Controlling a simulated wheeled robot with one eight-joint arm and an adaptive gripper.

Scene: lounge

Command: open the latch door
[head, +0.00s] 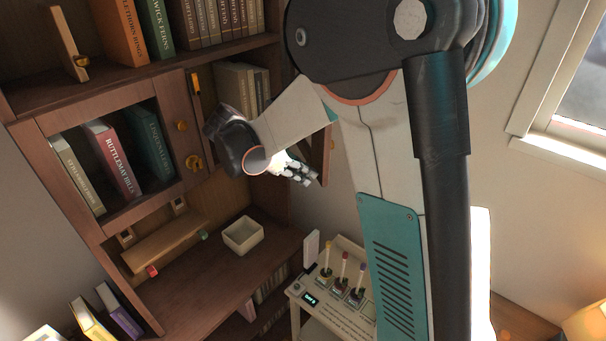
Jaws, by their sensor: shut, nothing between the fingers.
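A dark wooden cabinet with a framed front (48,143) stands at the left in the head view. On its right stile are two brass fittings, a round knob (181,125) and a larger latch-like piece (194,162) below it. To the right, a compartment with books (240,85) is uncovered. A narrow wooden panel (327,155), seen nearly edge-on, stands out at that compartment's right side and looks like a swung-out door; my arm partly hides it. My gripper (303,175) is shut and empty, close to this panel's left side. I cannot tell whether they touch.
A wooden board with a brass knob (82,62) stands on the upper shelf. An open cream box (243,235) sits on the desk surface below. A small white stand (345,295) with several colored-top items is at lower center. A wall and window (575,90) are right.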

